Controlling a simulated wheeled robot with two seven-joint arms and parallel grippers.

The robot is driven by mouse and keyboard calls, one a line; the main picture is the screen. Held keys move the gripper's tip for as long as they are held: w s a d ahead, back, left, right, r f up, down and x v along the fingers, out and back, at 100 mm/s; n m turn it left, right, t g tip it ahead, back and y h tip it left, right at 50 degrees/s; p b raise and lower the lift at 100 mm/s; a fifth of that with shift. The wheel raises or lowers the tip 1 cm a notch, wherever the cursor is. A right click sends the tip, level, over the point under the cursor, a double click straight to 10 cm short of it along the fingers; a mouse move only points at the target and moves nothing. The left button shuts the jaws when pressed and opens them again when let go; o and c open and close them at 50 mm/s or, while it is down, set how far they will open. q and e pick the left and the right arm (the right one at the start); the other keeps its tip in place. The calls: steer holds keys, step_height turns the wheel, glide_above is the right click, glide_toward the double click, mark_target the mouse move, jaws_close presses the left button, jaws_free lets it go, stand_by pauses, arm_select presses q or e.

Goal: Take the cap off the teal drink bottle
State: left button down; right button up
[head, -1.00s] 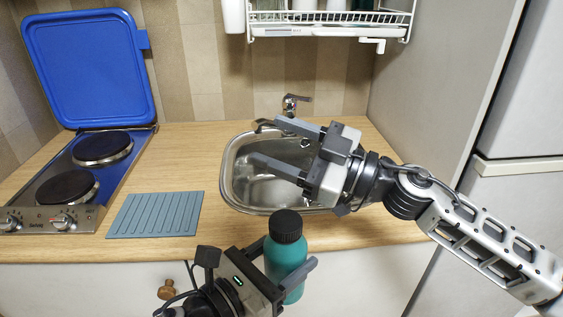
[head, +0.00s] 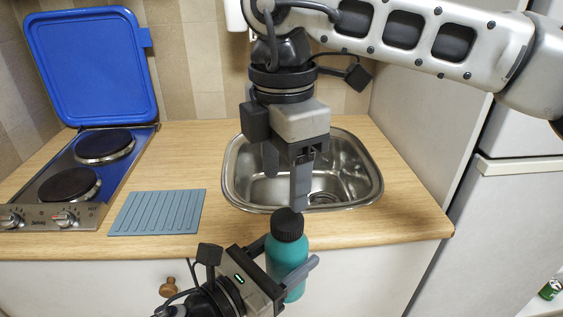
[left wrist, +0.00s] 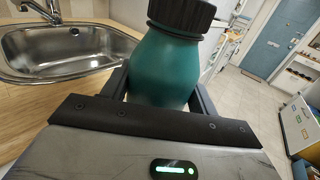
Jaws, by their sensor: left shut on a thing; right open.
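The teal bottle (head: 287,262) stands upright in front of the counter edge, its black ribbed cap (head: 287,224) on top. My left gripper (head: 283,260) is shut around the bottle's body. The left wrist view shows the bottle (left wrist: 165,65) between the fingers and the cap (left wrist: 182,14) seated on its neck, cut off by the top edge. My right gripper (head: 285,190) points down with its fingers apart and empty. Its nearer fingertip appears just above the cap in the head view; the right gripper does not show in the left wrist view.
The sink (head: 350,190) lies behind the right gripper in the wooden counter (head: 400,218). A ribbed grey-blue mat (head: 157,212) and a two-plate hob (head: 75,187) with a raised blue lid (head: 90,65) are at the left. A cupboard knob (head: 170,287) is left of the bottle.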

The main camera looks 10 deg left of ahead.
mark_target(283, 218)
step_height(283, 218, down, 7)
steer(key=shift+r, duration=0.2)
